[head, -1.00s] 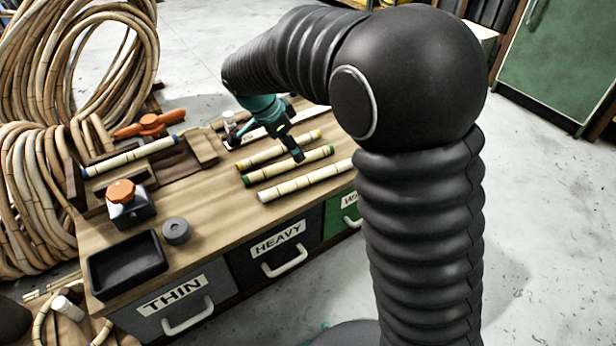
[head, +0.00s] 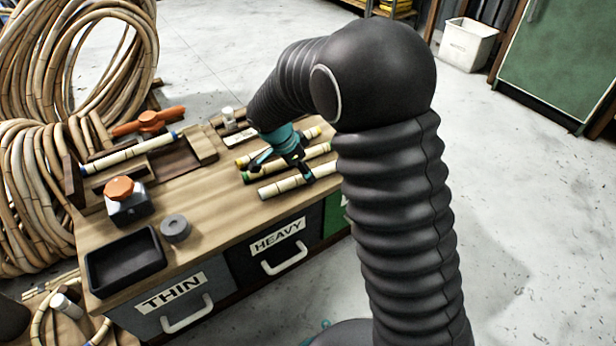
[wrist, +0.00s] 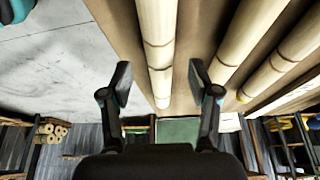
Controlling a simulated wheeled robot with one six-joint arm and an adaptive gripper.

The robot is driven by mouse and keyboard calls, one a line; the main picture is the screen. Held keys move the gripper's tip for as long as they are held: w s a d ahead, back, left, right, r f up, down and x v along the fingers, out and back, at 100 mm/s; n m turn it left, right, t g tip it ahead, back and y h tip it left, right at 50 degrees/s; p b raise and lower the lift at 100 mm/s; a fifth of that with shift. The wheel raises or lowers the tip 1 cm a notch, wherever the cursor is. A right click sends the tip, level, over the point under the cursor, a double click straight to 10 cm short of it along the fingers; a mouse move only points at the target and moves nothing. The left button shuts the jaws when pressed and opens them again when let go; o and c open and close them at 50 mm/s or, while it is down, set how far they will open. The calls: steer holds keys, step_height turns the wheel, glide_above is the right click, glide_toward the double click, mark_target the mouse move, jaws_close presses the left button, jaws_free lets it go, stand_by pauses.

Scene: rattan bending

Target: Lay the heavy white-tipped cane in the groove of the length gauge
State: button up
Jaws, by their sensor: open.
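The pale, white-tipped cane (head: 275,190) lies nearest the front edge of the bench top, in front of a green-tipped cane (head: 259,174) and a yellow-tipped cane (head: 245,160). My gripper (head: 302,172) is open and low over the white-tipped cane. In the wrist view, my fingers (wrist: 160,85) stand apart on either side of the line of this cane (wrist: 157,45); contact cannot be told. A wooden fixture (head: 205,148) with a recess is at the back left, and a blue-tipped cane (head: 128,152) lies along its left part. Which part is the length gauge's groove is unclear.
An orange-topped block (head: 125,205), a grey ring (head: 175,229) and a black tray (head: 125,262) occupy the bench's left end. Labelled drawers, THIN and HEAVY (head: 275,245), are in front. Bare wood lies between ring and canes.

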steer(key=shift+x, duration=1.15)
jaws_close()
steer(key=shift+r, duration=0.15)
